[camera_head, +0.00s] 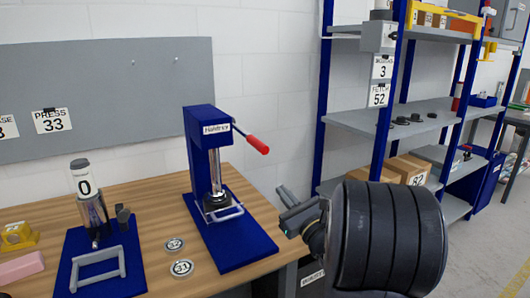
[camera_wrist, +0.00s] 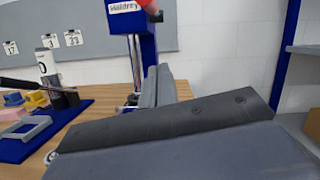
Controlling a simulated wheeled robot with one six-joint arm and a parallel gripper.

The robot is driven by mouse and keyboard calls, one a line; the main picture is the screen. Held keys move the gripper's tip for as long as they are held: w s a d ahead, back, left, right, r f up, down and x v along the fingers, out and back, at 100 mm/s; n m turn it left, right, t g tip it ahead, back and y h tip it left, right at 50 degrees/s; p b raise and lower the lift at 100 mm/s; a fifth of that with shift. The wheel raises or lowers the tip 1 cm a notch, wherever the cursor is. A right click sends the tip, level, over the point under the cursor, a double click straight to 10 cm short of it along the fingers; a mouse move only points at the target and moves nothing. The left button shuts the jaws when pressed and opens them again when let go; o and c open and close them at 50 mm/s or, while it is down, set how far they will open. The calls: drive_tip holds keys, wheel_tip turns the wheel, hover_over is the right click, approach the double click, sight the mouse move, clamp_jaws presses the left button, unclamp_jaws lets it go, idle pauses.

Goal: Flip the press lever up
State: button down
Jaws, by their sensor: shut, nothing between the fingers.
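The blue press (camera_head: 205,155) stands on a blue base plate on the wooden table, with a "Waldrey" label near its top. Its lever has a red handle (camera_head: 257,144) that sticks out to the right and slopes slightly down. The red handle also shows at the top edge of the wrist view (camera_wrist: 150,6), mostly cut off. My gripper (camera_head: 285,198) is to the right of the press, lower than the red handle and apart from it. Its fingers (camera_wrist: 158,84) are shut and empty in the wrist view, pointing toward the press column.
A second blue fixture with a grey frame (camera_head: 98,268) and a cylinder marked 0 (camera_head: 84,180) stands left of the press. Two round tags (camera_head: 181,267) lie between them. Blue-post shelving (camera_head: 390,110) rises at the right. The space above my gripper looks clear.

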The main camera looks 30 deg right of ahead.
idle(0.3)
drive_tip(key=w+a+r+p, duration=0.1)
drive_tip(key=w+r+p, duration=0.3)
drive_tip(key=w+r, duration=0.3)
drive_tip(key=shift+w+a, duration=0.25)
drive_tip(key=shift+w, duration=0.9)
